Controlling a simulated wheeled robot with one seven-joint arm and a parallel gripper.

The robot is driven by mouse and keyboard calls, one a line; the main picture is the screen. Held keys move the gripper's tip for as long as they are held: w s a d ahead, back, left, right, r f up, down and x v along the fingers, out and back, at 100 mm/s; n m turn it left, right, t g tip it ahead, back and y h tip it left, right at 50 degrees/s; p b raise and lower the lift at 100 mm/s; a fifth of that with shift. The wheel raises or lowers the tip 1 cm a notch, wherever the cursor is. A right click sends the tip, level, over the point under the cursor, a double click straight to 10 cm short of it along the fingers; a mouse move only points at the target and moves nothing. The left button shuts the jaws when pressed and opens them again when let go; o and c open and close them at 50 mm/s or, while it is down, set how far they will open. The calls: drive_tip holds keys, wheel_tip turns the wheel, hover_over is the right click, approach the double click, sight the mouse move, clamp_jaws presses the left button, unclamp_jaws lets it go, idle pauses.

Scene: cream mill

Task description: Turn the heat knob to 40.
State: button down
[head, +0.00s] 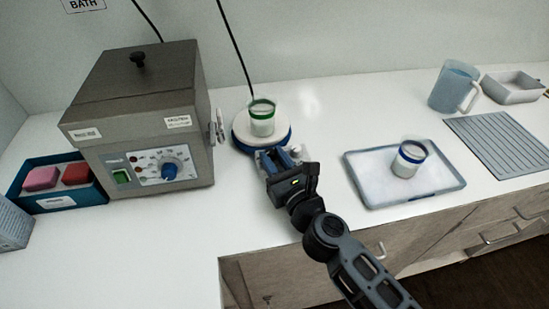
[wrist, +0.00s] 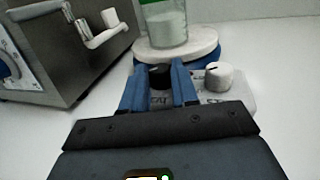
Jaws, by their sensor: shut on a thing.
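The hot plate (head: 243,138) has a round pale top and a blue body. Its black heat knob (wrist: 160,78) shows in the wrist view between the two blue fingers of my gripper (wrist: 160,90), on the pale control panel (wrist: 240,103). The letters "AT" show on the panel below it. My gripper (head: 274,161) is shut on this knob at the front of the hot plate. In the head view the gripper hides the black knob. A white knob (wrist: 219,76) with a dark pointer line stands just to the right. The heat knob's pointer and scale numbers cannot be read.
A glass beaker (head: 262,120) with a green band stands on the hot plate. The grey water bath (head: 145,115), with its own blue knob (head: 169,171) and side tap (wrist: 95,30), is close on the left. A tray (head: 440,185) with a blue-banded beaker (head: 409,160) lies to the right.

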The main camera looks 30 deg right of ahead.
drive_tip(key=shift+a+f+m+g+h+b, duration=0.15)
drive_tip(key=shift+m+h+b, duration=0.5)
drive_tip(key=shift+h, duration=0.35)
drive_tip(key=shift+a+m+g+h+b, duration=0.15)
drive_tip(key=shift+m+h+b, duration=0.45)
drive_tip(key=shift+h, duration=0.4)
drive_tip(key=m+g+h+b, duration=0.1)
drive_tip(key=h, duration=0.1)
drive_tip(key=m+g+h+b, duration=0.1)
drive_tip(key=m+h, duration=0.1)
drive_tip(key=a+m+g+h+b, duration=0.1)
drive_tip(key=m+g+h, duration=0.1)
drive_tip(key=h, duration=0.1)
drive_tip(key=shift+w, duration=0.25)
drive_tip(key=shift+m+b, duration=0.25)
drive_tip(key=shift+b, duration=0.1)
drive_tip(key=c, duration=0.9)
unclamp_jaws()
drive_tip(key=shift+o, duration=0.2)
drive_tip(key=shift+b+v, duration=0.8)
drive_tip(key=shift+v, duration=3.05)
